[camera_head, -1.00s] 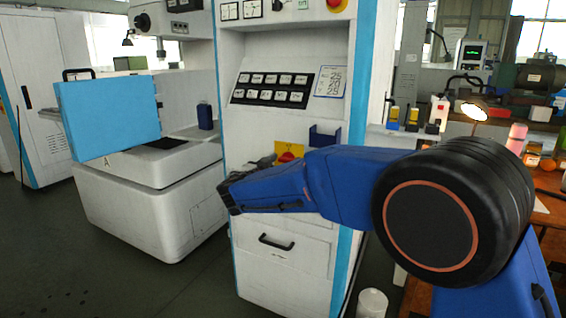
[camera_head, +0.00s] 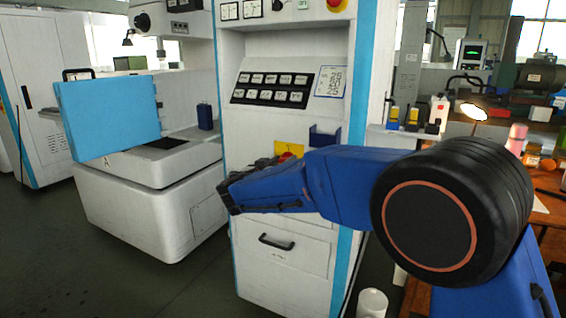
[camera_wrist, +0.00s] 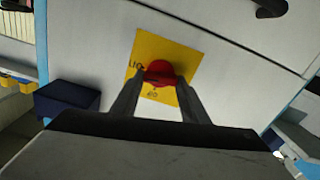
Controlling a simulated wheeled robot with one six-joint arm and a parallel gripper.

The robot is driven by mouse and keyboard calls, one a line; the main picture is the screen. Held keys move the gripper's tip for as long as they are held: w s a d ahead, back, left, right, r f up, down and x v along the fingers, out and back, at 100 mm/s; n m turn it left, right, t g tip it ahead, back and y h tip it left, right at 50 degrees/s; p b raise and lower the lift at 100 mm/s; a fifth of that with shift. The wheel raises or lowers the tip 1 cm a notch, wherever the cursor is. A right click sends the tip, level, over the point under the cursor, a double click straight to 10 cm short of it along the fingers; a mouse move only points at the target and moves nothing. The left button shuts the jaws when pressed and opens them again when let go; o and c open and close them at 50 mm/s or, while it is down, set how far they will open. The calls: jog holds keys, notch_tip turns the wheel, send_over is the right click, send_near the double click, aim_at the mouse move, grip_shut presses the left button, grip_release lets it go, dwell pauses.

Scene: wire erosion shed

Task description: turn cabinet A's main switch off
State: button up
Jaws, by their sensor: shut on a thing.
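The main switch is a red knob (camera_wrist: 160,72) on a yellow plate (camera_wrist: 184,64) on the white cabinet front. In the wrist view the two fingers of my gripper (camera_wrist: 157,82) close on the knob from both sides. Small black marks show on the plate beside and below the knob; which one the knob points to I cannot tell. In the head view the yellow plate (camera_head: 289,149) and a bit of the red knob (camera_head: 286,156) show above my blue wrist, which hides the rest. The cabinet (camera_head: 285,225) stands upright at the centre.
A dark blue box (camera_wrist: 68,97) sticks out from the cabinet beside the plate. A black drawer handle (camera_head: 276,242) is below my wrist. A white bucket (camera_head: 372,303) stands on the floor, and a cluttered bench is at the right.

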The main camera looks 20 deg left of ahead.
jog(key=shift+a+f+n, duration=0.15)
jog(key=shift+n, duration=3.75)
jog(key=shift+a+f+n, duration=0.1)
jog(key=shift+f+n, duration=0.05)
jog(key=shift+n, duration=3.75)
jog(key=o, duration=1.1)
jog(key=shift+c, duration=0.2)
jog(key=s+a, duration=0.1)
jog(key=s, duration=1.6)
jog(key=shift+s+a, duration=0.2)
